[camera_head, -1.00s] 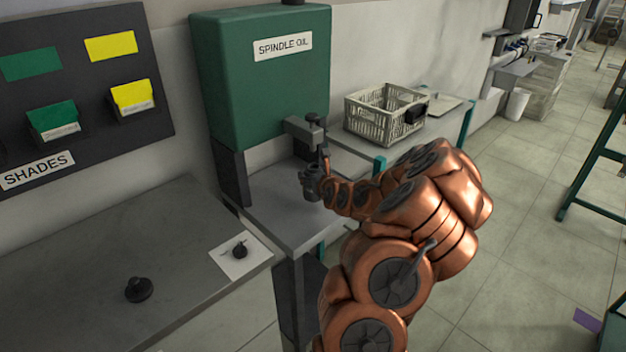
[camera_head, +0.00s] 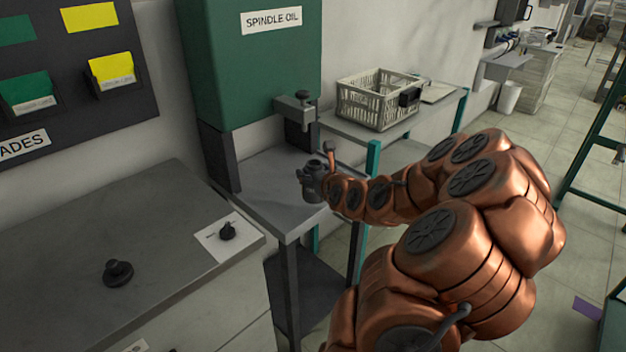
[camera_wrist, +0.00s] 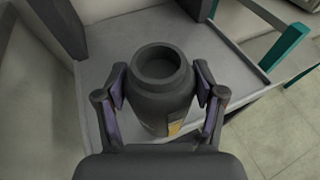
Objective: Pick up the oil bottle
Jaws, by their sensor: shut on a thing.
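The oil bottle (camera_wrist: 160,98) is a dark grey round bottle with an open top and a small yellow label low on its side. It shows large in the wrist view, upright between the fingers. My gripper (camera_wrist: 162,88) is shut on it, one finger on each side. In the head view my gripper (camera_head: 313,180) is over the front part of the grey stand under the green spindle oil tank (camera_head: 250,75).
The tank's tap (camera_head: 297,108) juts out behind and above my gripper. A grey stand top (camera_head: 262,190) lies beneath. A light crate (camera_head: 376,100) sits on a side table at right. A grey counter (camera_head: 70,240) with dark knobs is at left.

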